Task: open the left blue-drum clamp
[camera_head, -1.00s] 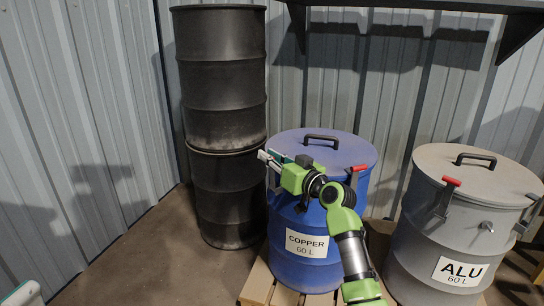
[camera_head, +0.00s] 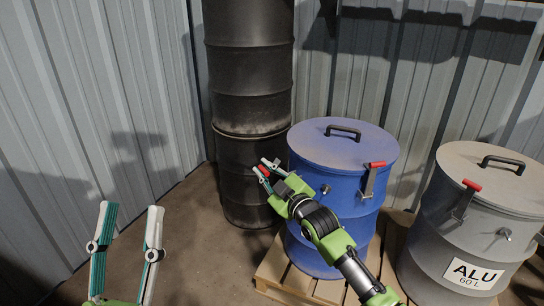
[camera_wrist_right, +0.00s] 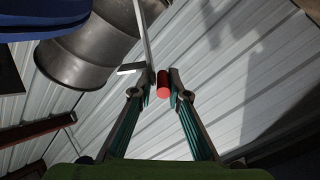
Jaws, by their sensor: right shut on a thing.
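The blue drum (camera_head: 343,172) stands with its lid (camera_head: 345,145) on and a black handle on top. My right gripper (camera_head: 268,168) is left of the drum, apart from its wall. It is shut on the red grip of the left clamp (camera_head: 264,171). In the right wrist view the red grip (camera_wrist_right: 163,83) sits between the fingertips, with a grey metal clamp bar (camera_wrist_right: 141,38) beside it. The clamp's joint at the drum is hidden. The right clamp (camera_head: 373,177) stands upright against the drum. My left gripper (camera_head: 128,225) is open and empty at lower left.
A stack of dark drums (camera_head: 249,95) stands just behind my right gripper. A grey ALU drum (camera_head: 480,225) is at the right. The blue drum stands on a wooden pallet (camera_head: 285,280). Open floor (camera_head: 185,235) lies at left, before the corrugated wall.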

